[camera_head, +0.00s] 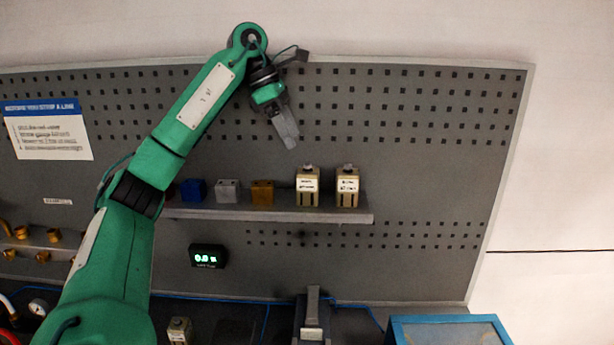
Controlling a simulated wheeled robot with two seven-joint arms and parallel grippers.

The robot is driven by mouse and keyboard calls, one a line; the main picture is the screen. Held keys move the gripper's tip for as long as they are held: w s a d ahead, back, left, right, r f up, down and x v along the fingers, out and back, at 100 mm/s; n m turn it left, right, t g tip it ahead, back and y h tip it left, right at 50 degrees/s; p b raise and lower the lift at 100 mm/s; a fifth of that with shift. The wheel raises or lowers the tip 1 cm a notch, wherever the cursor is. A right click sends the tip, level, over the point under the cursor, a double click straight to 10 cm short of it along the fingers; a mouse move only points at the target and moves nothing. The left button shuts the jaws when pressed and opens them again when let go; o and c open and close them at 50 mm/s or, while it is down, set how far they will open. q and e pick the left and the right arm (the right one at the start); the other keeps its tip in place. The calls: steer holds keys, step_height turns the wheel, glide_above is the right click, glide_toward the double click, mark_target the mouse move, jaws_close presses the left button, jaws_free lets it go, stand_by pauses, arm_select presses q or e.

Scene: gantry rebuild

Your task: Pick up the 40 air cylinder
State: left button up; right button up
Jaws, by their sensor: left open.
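Two pale beige blocks with grey tops and white labels stand upright side by side on the shelf, the left one (308,188) and the right one (347,187). They look like air cylinders, but the label print is too small for me to tell which is the 40. A similar beige block (179,331) stands on the bench at the bottom. My left gripper (289,138) is open and empty, pointing down in front of the pegboard, above the shelf and apart from the blocks. My right gripper is not in view.
The shelf (260,213) also holds a blue block (193,190), a grey block (228,191) and a bronze block (262,193). Brass fittings (54,236) sit at the left. Below are a green-lit display (207,257), a grey fixture (312,315) and a blue-edged box (450,320).

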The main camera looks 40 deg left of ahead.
mark_target(306, 171)
arm_select(q)
steer(key=x, duration=0.7)
steer(key=shift+a+f, duration=0.25)
steer(key=shift+f, duration=0.1)
steer(key=shift+w+d+f+p, duration=0.1)
steer(key=shift+d+f+p, duration=0.05)
steer(key=shift+f+p, duration=0.15)
steer(key=p+x, duration=0.2)
steer(key=x, duration=0.2)
steer(key=shift+w+a, duration=0.1)
steer(key=shift+a, duration=0.1)
steer(key=shift+w+d+f, duration=0.1)
steer(key=shift+d+f, duration=0.05)
steer(key=shift+f, duration=0.25)
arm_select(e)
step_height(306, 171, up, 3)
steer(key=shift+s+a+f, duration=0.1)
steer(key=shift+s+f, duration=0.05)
arm_select(q)
steer(key=c, duration=1.4)
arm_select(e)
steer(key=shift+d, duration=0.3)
